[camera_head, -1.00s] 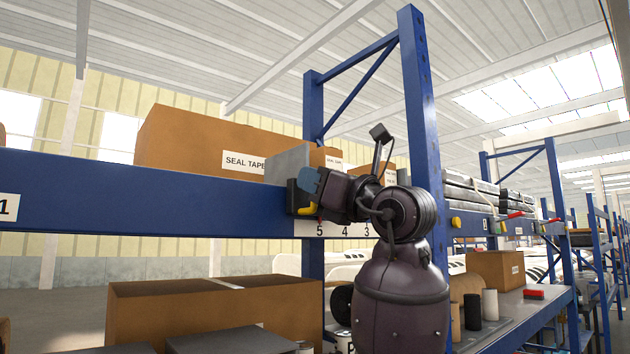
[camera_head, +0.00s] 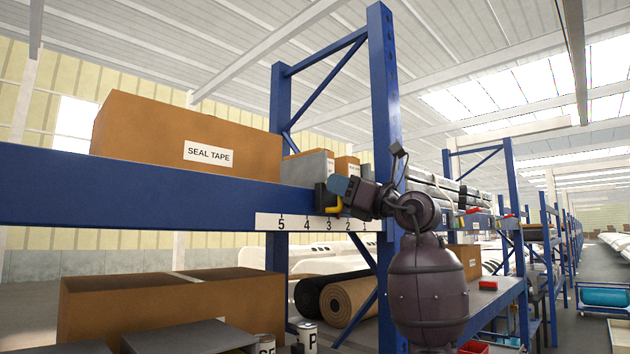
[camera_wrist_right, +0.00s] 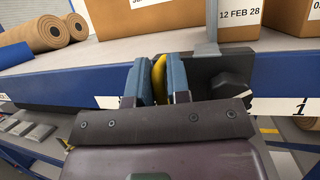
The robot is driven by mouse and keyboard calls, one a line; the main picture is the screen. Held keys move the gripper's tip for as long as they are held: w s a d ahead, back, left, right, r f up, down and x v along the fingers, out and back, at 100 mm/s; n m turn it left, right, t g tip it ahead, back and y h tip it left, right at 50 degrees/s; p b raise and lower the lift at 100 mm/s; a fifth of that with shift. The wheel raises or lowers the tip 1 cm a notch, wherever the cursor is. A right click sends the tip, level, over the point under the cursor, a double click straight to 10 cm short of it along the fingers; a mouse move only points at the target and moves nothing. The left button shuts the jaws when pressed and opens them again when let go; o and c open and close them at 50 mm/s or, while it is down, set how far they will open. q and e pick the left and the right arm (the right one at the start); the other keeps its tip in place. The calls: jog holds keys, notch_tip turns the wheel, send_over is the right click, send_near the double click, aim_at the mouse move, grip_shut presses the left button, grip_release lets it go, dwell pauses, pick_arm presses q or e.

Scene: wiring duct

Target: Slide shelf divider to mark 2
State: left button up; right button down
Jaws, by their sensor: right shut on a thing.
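The shelf divider is a grey plate (camera_head: 308,168) on a black bracket (camera_head: 321,197) over the blue beam's front edge. Its yellow part (camera_head: 334,209) hangs just above the white number strip (camera_head: 265,222), between marks 3 and 2 as seen from here. My right gripper (camera_head: 340,188) is at the bracket. In the right wrist view, its blue fingers (camera_wrist_right: 160,82) are shut around the yellow handle (camera_wrist_right: 159,70), with the black bracket (camera_wrist_right: 218,76) to the right. They cover part of the strip; only mark 1 reads clearly there. My left gripper is out of view.
A large SEAL TAPE box (camera_head: 160,135) stands left of the divider; smaller boxes (camera_head: 347,167) stand right of it. A blue rack upright (camera_head: 385,110) rises beyond mark 1. Boxes (camera_head: 120,310) and rolls (camera_head: 350,300) sit below.

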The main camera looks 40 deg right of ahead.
jog(key=d, duration=0.4)
jog(key=shift+w, duration=0.15)
jog(key=c, duration=1.2)
grip_release()
jog(key=shift+a, duration=0.1)
jog(key=b+v, duration=0.2)
jog(key=v, duration=0.9)
jog(key=shift+w, duration=0.1)
